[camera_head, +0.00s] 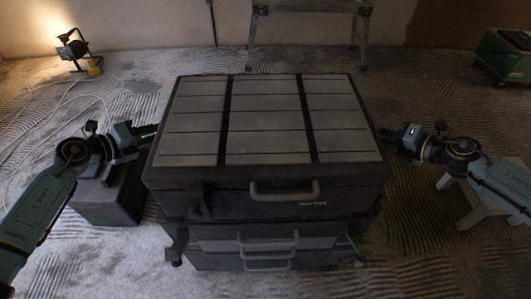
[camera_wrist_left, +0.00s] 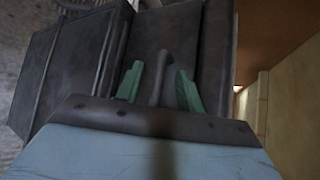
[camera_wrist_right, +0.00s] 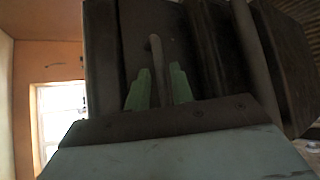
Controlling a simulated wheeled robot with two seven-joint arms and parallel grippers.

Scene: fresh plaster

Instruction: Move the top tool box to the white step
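The top tool box (camera_head: 320,190) is a wide dark case with a grey panelled lid and a front handle. It rests on the stack of lower tool boxes (camera_head: 215,243). My left gripper (camera_wrist_left: 160,82) is at its left side, with green fingers apart on either side of a side handle (camera_wrist_left: 160,65). My right gripper (camera_wrist_right: 158,82) is at its right side, its fingers closer together around the other side handle (camera_wrist_right: 156,50); whether they press on it is unclear. In the head view both fingertips are largely hidden. The white step (camera_head: 482,213) stands at the right, partly behind my right arm.
A dark grey box (camera_head: 110,200) stands on the floor below my left arm. A work lamp (camera_head: 73,47) with loose cables is at the back left. A metal trestle (camera_head: 310,8) stands behind the stack. A green case (camera_head: 505,55) is at the far right. Ridged floor lies open between.

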